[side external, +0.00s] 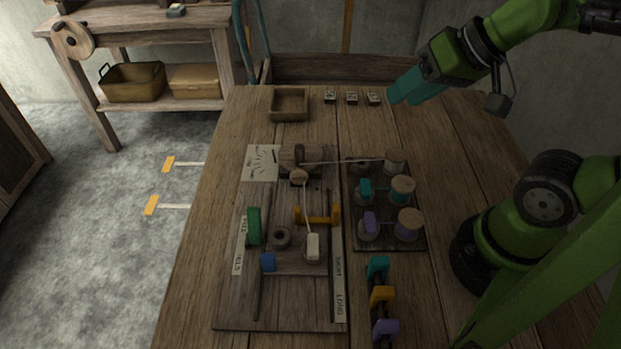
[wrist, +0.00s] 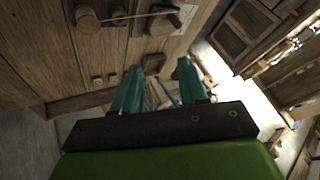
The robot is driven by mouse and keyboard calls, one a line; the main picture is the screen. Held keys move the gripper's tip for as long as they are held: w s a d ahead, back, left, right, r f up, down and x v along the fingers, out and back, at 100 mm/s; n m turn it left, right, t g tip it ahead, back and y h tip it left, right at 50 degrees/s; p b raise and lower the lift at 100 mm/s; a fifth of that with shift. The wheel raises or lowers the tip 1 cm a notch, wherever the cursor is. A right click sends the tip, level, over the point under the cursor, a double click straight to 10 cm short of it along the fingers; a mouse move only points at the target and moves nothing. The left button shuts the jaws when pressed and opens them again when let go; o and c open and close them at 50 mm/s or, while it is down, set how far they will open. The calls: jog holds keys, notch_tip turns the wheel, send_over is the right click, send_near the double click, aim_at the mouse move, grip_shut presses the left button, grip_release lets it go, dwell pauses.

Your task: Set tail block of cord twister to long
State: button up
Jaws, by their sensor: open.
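The cord twister (side external: 230,310) is a dark wooden board on the table. A cord runs from its wooden head (side external: 299,158) to a cream block (side external: 312,246) on a wooden crosspiece, which looks like the tail block. The crosspiece lies nearer the SHORT end of the right-hand label strip (side external: 338,270); LONG is at the strip's near end. A yellow bracket (side external: 318,220) stands just behind the cream block. My gripper (side external: 404,90) is open and empty, high over the table's far right, well away from the twister. Its teal fingers show apart in the wrist view (wrist: 160,72).
A dark rack with spools (side external: 403,188) sits right of the twister. Teal (side external: 377,268), yellow (side external: 382,296) and purple (side external: 384,329) clips stand near its right front. An open wooden tray (side external: 290,105) lies behind.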

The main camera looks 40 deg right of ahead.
jog(key=shift+o, duration=0.8)
jog(key=shift+a, duration=0.1)
jog(key=m+g+y, duration=0.1)
jog(key=m+g, duration=0.4)
jog(key=g, duration=0.6)
send_over(267, 255)
jog(key=w+d, duration=0.4)
notch_tip(267, 255, down, 6)
jog(key=shift+t, duration=0.3)
jog(key=x, duration=1.6)
jog(key=shift+f, duration=0.35)
jog(key=shift+w, duration=0.1)
grip_shut()
